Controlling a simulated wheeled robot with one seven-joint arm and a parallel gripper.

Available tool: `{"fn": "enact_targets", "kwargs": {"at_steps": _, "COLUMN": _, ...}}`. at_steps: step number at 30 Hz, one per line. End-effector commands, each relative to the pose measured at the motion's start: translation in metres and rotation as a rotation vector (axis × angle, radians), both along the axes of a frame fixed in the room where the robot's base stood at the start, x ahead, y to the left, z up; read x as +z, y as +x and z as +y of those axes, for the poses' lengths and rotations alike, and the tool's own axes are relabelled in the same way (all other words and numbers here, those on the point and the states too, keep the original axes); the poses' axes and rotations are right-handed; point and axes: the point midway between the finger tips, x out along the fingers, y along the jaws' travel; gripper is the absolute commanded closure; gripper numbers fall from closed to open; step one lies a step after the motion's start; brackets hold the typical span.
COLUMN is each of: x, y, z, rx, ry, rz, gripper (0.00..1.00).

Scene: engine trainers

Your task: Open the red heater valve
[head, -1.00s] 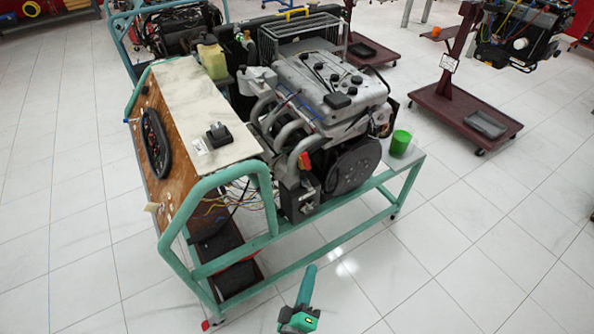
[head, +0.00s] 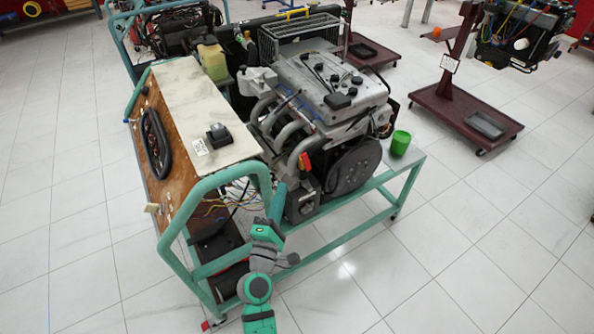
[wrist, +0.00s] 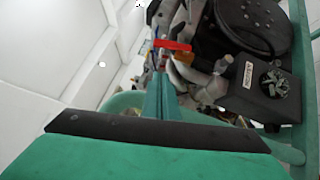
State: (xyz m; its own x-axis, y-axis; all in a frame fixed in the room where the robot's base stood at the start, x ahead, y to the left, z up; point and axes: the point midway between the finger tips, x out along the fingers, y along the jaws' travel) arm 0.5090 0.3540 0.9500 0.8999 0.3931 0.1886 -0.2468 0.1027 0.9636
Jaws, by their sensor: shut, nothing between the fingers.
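The red heater valve handle (head: 304,161) shows at the front left of the grey engine, above a dark box. In the wrist view the red handle (wrist: 172,45) lies just beyond the fingertips, slightly right of them, lying roughly crosswise. My gripper (head: 279,195) is at the front of the stand, lower and left of the valve in the head view. In the wrist view my gripper (wrist: 159,75) is shut with its teal fingers together and empty. A gap to the handle seems to remain, but its depth is hard to tell. The valve body is partly hidden among hoses.
The teal stand tube (head: 215,182) curves close to my gripper's left. The dark box (wrist: 262,92) and round black pulley (wrist: 250,25) are right of the fingers. Loose wires (head: 222,205) hang left. A green cup (head: 400,142) stands on the right ledge.

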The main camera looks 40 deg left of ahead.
Motion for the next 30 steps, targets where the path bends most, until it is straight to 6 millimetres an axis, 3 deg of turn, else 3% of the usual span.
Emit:
{"fn": "enact_targets", "kwargs": {"at_steps": 9, "x": 0.012, "y": 0.052, "z": 0.021, "rx": -0.002, "ry": 0.003, "rz": 0.0, "gripper": 1.0}}
{"fn": "enact_targets", "kwargs": {"at_steps": 15, "x": 0.017, "y": 0.073, "z": 0.01, "rx": -0.002, "ry": 0.002, "rz": 0.001, "gripper": 1.0}}
{"fn": "enact_targets", "kwargs": {"at_steps": 30, "x": 0.02, "y": 0.083, "z": 0.005, "rx": 0.0, "ry": 0.001, "rz": 0.002, "gripper": 1.0}}
